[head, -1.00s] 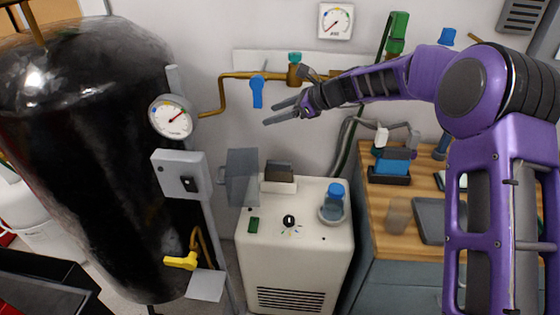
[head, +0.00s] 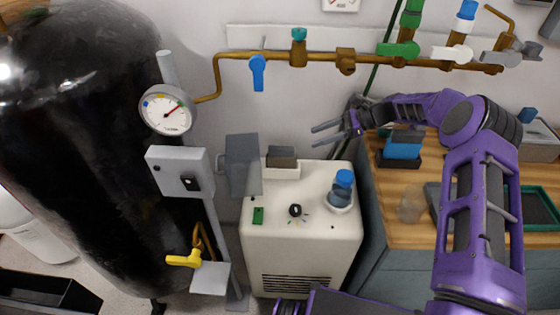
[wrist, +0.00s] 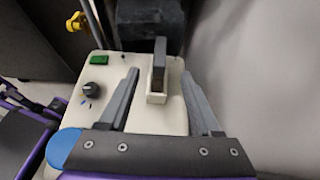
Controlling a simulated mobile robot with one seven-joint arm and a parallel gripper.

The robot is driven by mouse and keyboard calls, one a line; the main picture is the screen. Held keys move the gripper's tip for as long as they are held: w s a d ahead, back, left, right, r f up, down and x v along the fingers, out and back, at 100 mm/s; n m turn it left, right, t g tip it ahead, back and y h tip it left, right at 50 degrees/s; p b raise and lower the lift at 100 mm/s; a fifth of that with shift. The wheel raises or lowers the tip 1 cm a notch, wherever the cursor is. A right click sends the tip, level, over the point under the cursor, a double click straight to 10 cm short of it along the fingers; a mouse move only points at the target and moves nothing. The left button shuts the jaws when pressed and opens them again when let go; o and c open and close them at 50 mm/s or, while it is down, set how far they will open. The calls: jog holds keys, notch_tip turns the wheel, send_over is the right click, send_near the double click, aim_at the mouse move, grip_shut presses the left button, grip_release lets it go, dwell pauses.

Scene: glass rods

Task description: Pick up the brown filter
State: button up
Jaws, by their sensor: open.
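The filter, a dark grey-brown flat block (head: 281,153), stands upright in a small white holder (head: 280,172) on top of the white machine (head: 300,240). In the wrist view the filter (wrist: 159,62) shows its narrow edge, with a brownish face low in the holder's slot. My gripper (head: 316,137) is open and empty, above and to the right of the filter in the head view. In the wrist view the two fingers (wrist: 160,82) point toward the holder, one on each side of it in the picture. They appear apart from the filter.
A blue-capped bottle (head: 342,186) stands on the machine's right side. A grey panel (head: 242,165) and a gauge post (head: 180,172) are at its left, beside a black tank (head: 80,140). Brown pipes (head: 325,57) run along the wall above. A wooden counter (head: 390,205) lies right.

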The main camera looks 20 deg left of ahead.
aim_at(284, 148)
jog(key=x, duration=1.3)
jog(key=shift+a+b, duration=0.15)
jog(key=shift+b, duration=0.15)
grip_shut()
dwell(0.8)
